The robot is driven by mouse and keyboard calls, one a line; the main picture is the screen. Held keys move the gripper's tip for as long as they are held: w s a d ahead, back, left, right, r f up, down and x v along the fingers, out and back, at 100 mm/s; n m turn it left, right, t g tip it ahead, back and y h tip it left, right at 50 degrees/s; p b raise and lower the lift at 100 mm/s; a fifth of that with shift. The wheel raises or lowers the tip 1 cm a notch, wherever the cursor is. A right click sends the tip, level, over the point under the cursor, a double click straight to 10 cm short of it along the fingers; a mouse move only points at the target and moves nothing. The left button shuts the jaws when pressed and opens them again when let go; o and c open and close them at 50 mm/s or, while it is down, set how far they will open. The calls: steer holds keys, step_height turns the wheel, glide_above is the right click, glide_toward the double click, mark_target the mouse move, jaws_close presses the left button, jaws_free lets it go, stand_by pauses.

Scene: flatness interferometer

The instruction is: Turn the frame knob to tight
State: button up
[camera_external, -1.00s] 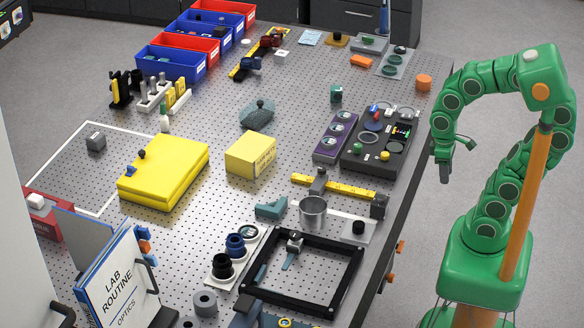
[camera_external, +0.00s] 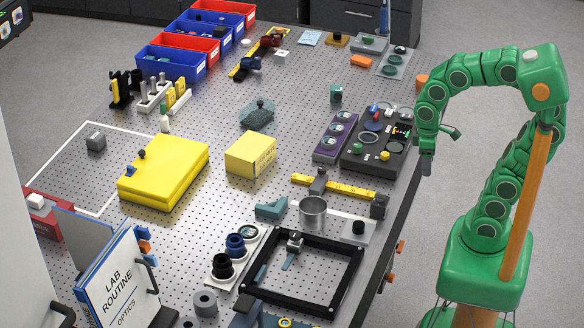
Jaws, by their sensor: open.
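A black square frame (camera_external: 300,302) lies flat at the front right of the perforated table. A small grey knob with a teal lever (camera_external: 292,250) sits at the frame's back left corner area; I cannot read any marking on it. My gripper (camera_external: 427,172) is at the end of my green arm, past the table's right edge, pointing down. It is well behind and to the right of the frame and touches nothing. Its fingers are small in this view, and it looks open and empty.
A metal cup (camera_external: 313,211), a yellow bar (camera_external: 333,187) and a teal angle block (camera_external: 270,208) stand behind the frame. Black-topped mounts (camera_external: 236,245) are left of it. A dark control box (camera_external: 377,143) is near my gripper. Orange handles (camera_external: 390,277) stick out at the table's right side.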

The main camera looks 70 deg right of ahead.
steer(key=w+r+n+t, duration=0.1)
steer(key=w+r+n, duration=0.15)
steer(key=w, duration=0.85)
steer(key=n, duration=1)
glide_above(295, 234)
steer(key=shift+m, duration=0.25)
steer(key=f, duration=0.7)
steer(key=shift+d, duration=0.2)
steer(key=shift+a+f, duration=0.2)
steer(key=shift+f, duration=3.85)
steer(key=c, duration=1)
steer(key=shift+c, duration=0.2)
